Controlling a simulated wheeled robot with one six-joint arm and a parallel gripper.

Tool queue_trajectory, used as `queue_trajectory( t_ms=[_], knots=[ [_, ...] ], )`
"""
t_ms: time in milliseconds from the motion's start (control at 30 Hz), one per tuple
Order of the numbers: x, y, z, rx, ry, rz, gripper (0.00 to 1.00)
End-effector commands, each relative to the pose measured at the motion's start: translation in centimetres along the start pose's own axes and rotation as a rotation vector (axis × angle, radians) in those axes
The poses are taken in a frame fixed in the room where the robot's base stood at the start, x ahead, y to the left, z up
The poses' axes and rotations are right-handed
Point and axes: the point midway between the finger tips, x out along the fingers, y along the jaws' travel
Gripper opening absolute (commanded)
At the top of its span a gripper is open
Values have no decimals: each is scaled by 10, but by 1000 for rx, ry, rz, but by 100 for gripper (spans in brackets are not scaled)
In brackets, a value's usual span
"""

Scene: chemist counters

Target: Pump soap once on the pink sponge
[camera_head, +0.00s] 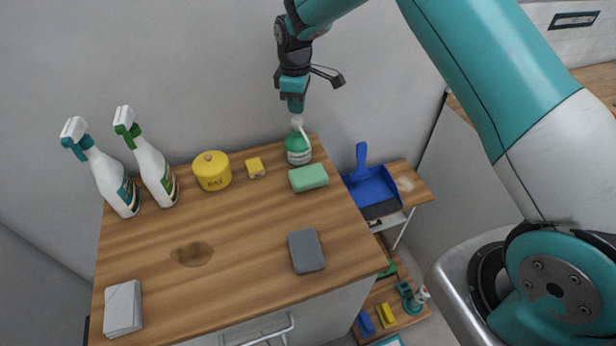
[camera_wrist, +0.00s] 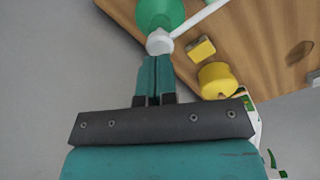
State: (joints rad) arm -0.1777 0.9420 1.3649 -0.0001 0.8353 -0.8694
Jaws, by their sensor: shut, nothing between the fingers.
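A green soap bottle (camera_head: 298,148) with a white pump top stands upright at the back right of the wooden counter. It also shows in the wrist view (camera_wrist: 160,12), with its white pump head (camera_wrist: 160,42) just beyond my fingertips. My gripper (camera_head: 296,108) points down right above the pump head, shut and empty. In the wrist view, its closed fingers (camera_wrist: 156,62) appear at or very near the pump head; I cannot tell whether they touch. A light green sponge (camera_head: 309,178) lies in front of the bottle, near the spout. I see no pink sponge.
A small yellow sponge (camera_head: 255,168), a yellow pot (camera_head: 212,171) and two spray bottles (camera_head: 156,172) stand along the back. A grey sponge (camera_head: 306,251), a white cloth stack (camera_head: 123,308) and a brown stain (camera_head: 192,254) are nearer. A blue dustpan (camera_head: 370,187) lies right of the counter.

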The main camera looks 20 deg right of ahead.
Motion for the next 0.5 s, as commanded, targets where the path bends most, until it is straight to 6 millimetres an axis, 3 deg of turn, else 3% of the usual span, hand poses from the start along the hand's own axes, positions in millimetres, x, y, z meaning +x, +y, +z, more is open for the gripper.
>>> queue_trajectory(
  t_ms=[333,500],
  knots=[
    [-1,0,0,0,1,1,0],
    [-12,0,0,0,1,2,0]
  ],
)
